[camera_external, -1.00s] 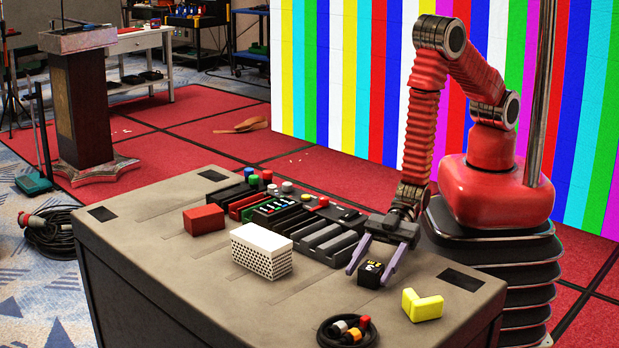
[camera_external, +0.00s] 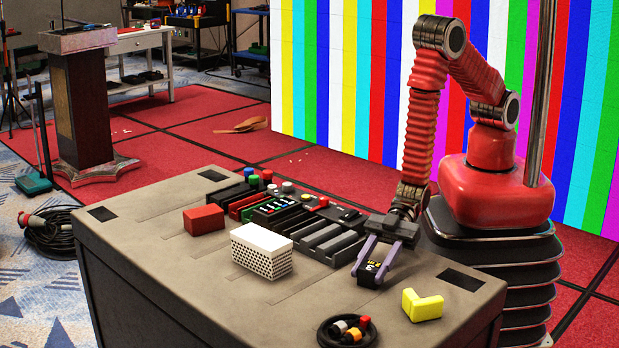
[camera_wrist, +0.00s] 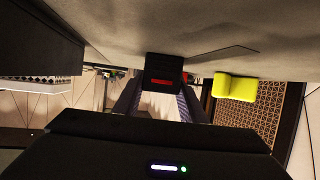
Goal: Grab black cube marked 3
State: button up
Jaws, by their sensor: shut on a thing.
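The markings are too small to read for certain. My gripper (camera_external: 371,268) reaches down to it, its two purple fingers pressed against opposite sides of the cube. The jaws are shut on it. In the wrist view, the black cube (camera_wrist: 164,72) shows a red bar on its face and lies between the fingertips. The faces under the fingers are hidden.
A yellow L-shaped block (camera_external: 422,305) lies right of the cube; it also shows in the wrist view (camera_wrist: 235,88). A white perforated block (camera_external: 262,251), a red block (camera_external: 204,220) and a dark control panel (camera_external: 300,222) stand to the left.

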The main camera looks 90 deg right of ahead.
aim_at(371, 266)
jog(key=shift+c, duration=1.4)
jog(key=shift+r, duration=0.15)
jog(key=shift+r, duration=4.85)
jog(key=shift+d, duration=0.1)
